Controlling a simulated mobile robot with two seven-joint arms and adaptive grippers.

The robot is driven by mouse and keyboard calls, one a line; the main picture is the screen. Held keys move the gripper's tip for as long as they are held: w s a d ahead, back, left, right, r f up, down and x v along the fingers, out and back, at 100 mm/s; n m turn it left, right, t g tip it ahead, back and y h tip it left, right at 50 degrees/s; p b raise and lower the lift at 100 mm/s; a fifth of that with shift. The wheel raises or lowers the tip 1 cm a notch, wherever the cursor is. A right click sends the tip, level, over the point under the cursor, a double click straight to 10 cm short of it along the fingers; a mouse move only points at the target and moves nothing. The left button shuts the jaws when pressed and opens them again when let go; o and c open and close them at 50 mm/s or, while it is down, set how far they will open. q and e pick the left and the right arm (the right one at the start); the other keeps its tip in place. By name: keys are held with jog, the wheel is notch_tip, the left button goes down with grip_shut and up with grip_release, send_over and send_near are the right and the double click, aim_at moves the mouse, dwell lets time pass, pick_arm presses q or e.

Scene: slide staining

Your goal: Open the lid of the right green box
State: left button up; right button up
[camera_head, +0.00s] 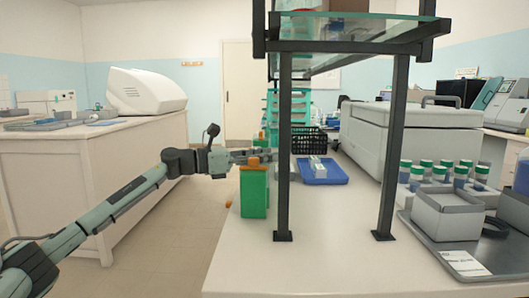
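A green box (254,193) stands upright near the left edge of the white bench, with an orange part on its top. More green and orange shows just behind it, which looks like a second box (262,141), mostly hidden. I cannot tell which of them is the right one. My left gripper (262,155) reaches in from the left at the height of the near box's top, just behind or above it. Its fingers are small and partly hidden, so I cannot tell whether they are open or touching a lid. My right gripper is not in view.
A dark-framed glass shelf (345,35) stands on the bench right of the boxes. A blue tray (322,174), a black basket (308,141), a large grey machine (405,140) and several green-capped jars (425,172) lie beyond. The near bench (320,268) is clear.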

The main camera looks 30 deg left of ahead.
pick_arm(q)
grip_shut()
dwell(0.3)
jog(key=shift+f, duration=0.1)
